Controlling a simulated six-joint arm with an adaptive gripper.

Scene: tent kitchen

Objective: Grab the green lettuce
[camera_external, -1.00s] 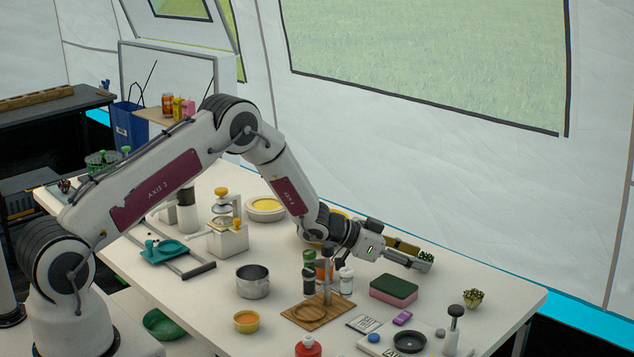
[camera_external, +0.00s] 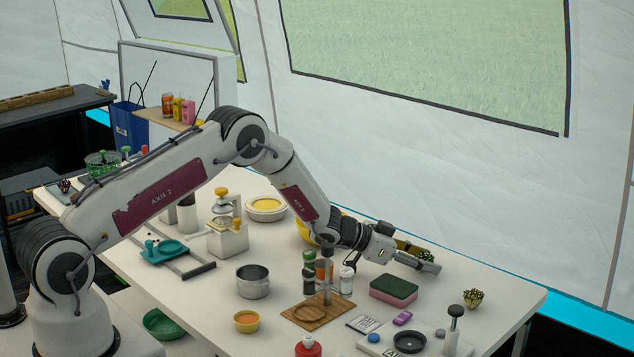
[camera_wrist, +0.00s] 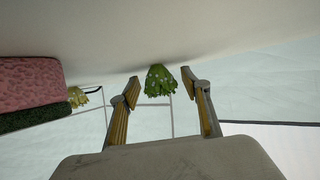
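The green lettuce (camera_wrist: 160,84) shows in the wrist view as a leafy, light-speckled bunch on the white table, upside down there. It appears in the gap between the fingertips, with space on both sides. In the external view a green leafy bit (camera_external: 425,255) shows just behind my gripper (camera_external: 432,266), which partly hides it. My gripper is low over the table near its far edge. Its two fingers (camera_wrist: 159,76) are apart and hold nothing. I cannot tell exactly how far the lettuce is beyond the fingertips.
A pink and green sponge (camera_external: 394,288) lies in front of my gripper; it shows at the left of the wrist view (camera_wrist: 28,82). A small potted plant (camera_external: 473,297) stands to the right. Bottles (camera_external: 346,281) and a wooden board (camera_external: 330,318) are nearer.

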